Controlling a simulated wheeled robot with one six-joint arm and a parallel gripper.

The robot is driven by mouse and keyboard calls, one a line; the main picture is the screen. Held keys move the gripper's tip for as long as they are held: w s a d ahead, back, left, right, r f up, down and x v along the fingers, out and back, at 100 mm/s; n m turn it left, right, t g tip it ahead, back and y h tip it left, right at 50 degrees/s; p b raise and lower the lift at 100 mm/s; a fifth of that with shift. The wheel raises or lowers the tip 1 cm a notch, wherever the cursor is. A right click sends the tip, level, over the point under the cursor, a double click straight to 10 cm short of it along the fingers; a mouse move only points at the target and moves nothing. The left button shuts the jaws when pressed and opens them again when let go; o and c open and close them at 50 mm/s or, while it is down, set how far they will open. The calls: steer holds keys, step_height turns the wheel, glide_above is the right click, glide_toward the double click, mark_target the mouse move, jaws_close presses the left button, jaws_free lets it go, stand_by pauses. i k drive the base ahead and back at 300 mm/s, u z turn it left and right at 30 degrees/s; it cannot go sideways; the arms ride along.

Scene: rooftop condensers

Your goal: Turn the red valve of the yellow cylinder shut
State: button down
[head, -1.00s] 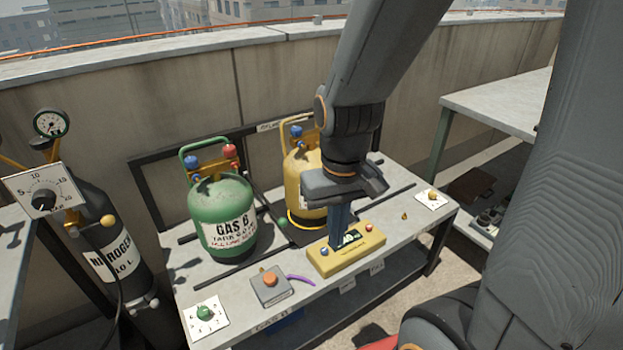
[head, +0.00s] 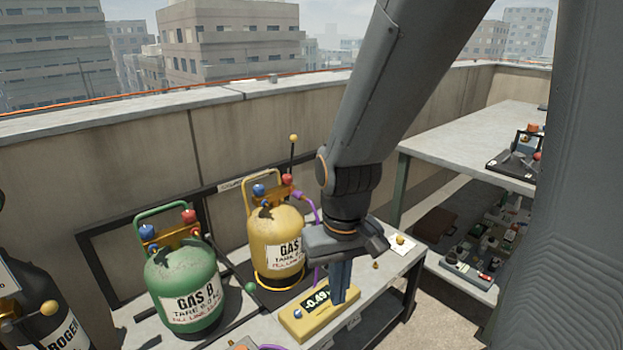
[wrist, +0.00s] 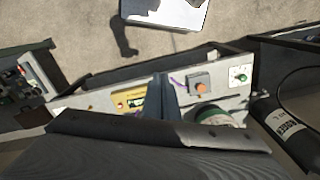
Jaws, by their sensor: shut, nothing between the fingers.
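The yellow cylinder (head: 277,238) stands upright on the bench in the head view, labelled "GAS". Its red valve (head: 287,180) is at the top right, with a blue valve (head: 258,190) to its left. A purple hose (head: 312,208) runs from beside the red valve down behind my gripper. My gripper (head: 338,300) is shut and empty, pointing down in front and to the right of the cylinder, apart from the valve. Its fingers overlap the yellow display box (head: 296,322) in the picture; I cannot tell whether they touch. The wrist view shows the fingers (wrist: 160,88), but not the red valve.
The green cylinder (head: 186,285), with its own red and blue valves, stands to the left. A black nitrogen cylinder (head: 38,310) is at far left. A thin rod with a yellow ball (head: 293,138) rises behind the red valve. A higher table (head: 470,140) stands at right.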

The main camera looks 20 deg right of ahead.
mark_target(286, 179)
steer(key=z, duration=0.05)
steer(key=k, duration=1.1)
steer(key=z, duration=0.75)
steer(key=i, duration=1.45)
steer(key=u, duration=1.05)
steer(key=i, duration=0.45)
steer(key=u, duration=0.5)
